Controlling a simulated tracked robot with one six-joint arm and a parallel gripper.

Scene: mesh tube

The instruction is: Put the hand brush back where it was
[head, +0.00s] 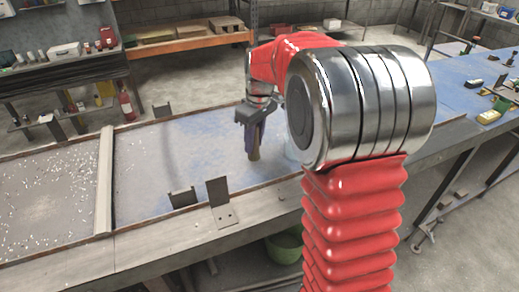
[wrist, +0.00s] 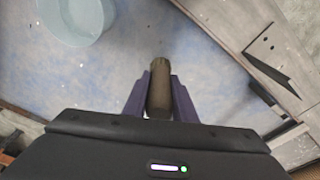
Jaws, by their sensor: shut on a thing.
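My gripper (head: 253,138) hangs over the blue-stained surface (head: 180,150) of the long bench, right of its middle in the head view. Its two dark purple fingers, also in the wrist view (wrist: 159,98), are shut on a brownish, rounded piece (wrist: 159,85), which looks like the hand brush's handle. In the head view the tip of the hand brush (head: 254,155) points down below the fingers. The rest of the brush is hidden by my gripper, and its bristles do not show. I cannot tell whether it touches the bench.
A pale blue round tub (wrist: 75,22) stands near the brush, mostly hidden by my arm in the head view. Metal brackets (head: 222,204) rise from the bench's front edge. A raised crossbar (head: 104,180) bounds the scrap-strewn left section. Bare bench lies between crossbar and gripper.

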